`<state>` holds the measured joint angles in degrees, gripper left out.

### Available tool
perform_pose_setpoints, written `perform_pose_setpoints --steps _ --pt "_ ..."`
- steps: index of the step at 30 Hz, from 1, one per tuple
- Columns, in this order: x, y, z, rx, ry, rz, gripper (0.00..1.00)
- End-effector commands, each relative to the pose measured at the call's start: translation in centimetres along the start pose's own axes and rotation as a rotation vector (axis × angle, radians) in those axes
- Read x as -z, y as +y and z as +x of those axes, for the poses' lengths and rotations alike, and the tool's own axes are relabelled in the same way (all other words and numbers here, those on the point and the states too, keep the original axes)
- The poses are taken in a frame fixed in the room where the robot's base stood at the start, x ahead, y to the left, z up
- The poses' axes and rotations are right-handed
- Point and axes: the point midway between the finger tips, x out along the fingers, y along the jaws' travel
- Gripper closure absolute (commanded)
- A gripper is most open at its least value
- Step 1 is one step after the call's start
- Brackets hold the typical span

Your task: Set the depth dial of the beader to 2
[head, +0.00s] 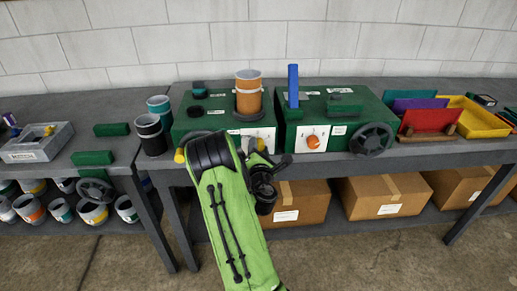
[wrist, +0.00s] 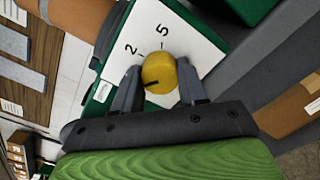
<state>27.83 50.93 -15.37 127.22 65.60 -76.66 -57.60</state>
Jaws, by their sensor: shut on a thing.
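In the wrist view a yellow dial (wrist: 158,73) sits on a white plate (wrist: 178,30) on a green machine. The plate shows the numerals 2 and 5, each with a short tick. A dark pointer line on the dial points down-left, away from both numerals. My gripper (wrist: 158,88) is shut on the dial, one finger at each side, and hides part of the plate. In the head view the green machine (head: 183,128) carries an orange cylinder (head: 248,95). The dial shows there as a small yellow patch (head: 260,143), partly hidden by my arm.
A second green machine (head: 365,110) to the right has an orange dial (head: 313,142), a blue upright bar (head: 293,85) and a dark handwheel (head: 371,139). Cardboard boxes (head: 383,196) sit on the shelf below.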

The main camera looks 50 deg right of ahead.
Motion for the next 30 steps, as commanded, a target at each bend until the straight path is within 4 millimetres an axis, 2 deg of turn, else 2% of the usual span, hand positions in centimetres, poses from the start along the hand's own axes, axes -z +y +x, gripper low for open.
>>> perform_pose_setpoints --steps 21,30 --pt "-0.13 -0.02 -0.04 0.013 0.011 0.635 0.89" --pt "-0.11 -0.03 -0.05 0.016 0.015 0.833 0.89"
